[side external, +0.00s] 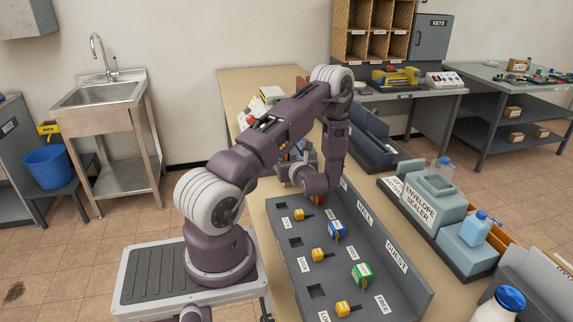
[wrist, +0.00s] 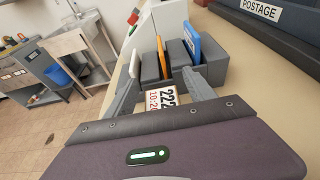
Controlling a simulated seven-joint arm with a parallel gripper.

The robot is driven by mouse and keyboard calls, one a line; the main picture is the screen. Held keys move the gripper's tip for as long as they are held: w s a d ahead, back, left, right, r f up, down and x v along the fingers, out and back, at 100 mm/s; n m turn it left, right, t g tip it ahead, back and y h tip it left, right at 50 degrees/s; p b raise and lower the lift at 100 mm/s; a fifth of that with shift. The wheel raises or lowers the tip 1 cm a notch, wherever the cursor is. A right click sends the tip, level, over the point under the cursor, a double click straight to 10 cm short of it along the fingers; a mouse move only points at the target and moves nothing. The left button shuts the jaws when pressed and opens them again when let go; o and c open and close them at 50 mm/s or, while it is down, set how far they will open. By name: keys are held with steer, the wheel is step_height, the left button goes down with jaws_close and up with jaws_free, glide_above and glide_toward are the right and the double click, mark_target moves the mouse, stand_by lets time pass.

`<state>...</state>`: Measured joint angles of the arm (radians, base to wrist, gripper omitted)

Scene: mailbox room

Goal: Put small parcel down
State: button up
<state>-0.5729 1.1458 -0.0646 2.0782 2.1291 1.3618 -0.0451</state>
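My gripper (wrist: 162,80) shows in the wrist view with its two grey fingers apart. Between them is a small white face with black and red digits (wrist: 160,97). No finger contact with it is clear. In the side external view my gripper is low over the near table, its fingers mostly hidden by my wrist. I see no parcel in my gripper. A small brown parcel (side external: 519,64) sits on the far right bench, and more brown boxes (side external: 513,112) are on the shelf below; I cannot tell which is the one in the task.
A grey sorter (wrist: 212,72) with a yellow and a blue upright piece stands just beyond my fingers. A dark sloped panel (side external: 285,262) with several coloured locks lies right of my base. An envelope sealer (side external: 428,203) stands farther right. A POSTAGE bin (wrist: 290,25) is at the right.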

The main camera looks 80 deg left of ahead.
steer(key=v, duration=1.1)
steer(key=s+d+r+n+g+h, duration=0.4)
steer(key=s+d+r+n, duration=0.6)
steer(key=r, duration=0.3)
steer(key=d+r+n+t+h, duration=0.2)
steer(key=d+t+h, duration=0.1)
steer(key=d, duration=0.4)
steer(key=d+r+n+t+h, duration=0.3)
steer(key=d+h, duration=0.1)
steer(key=d, duration=0.4)
steer(key=w+d+r+n+t+h, duration=0.1)
steer(key=d+r+n+t+h, duration=0.1)
steer(key=d, duration=0.6)
steer(key=shift+r+n+t+h, duration=0.3)
steer(key=shift+n+t+h, duration=0.2)
steer(key=shift+t+h, duration=0.3)
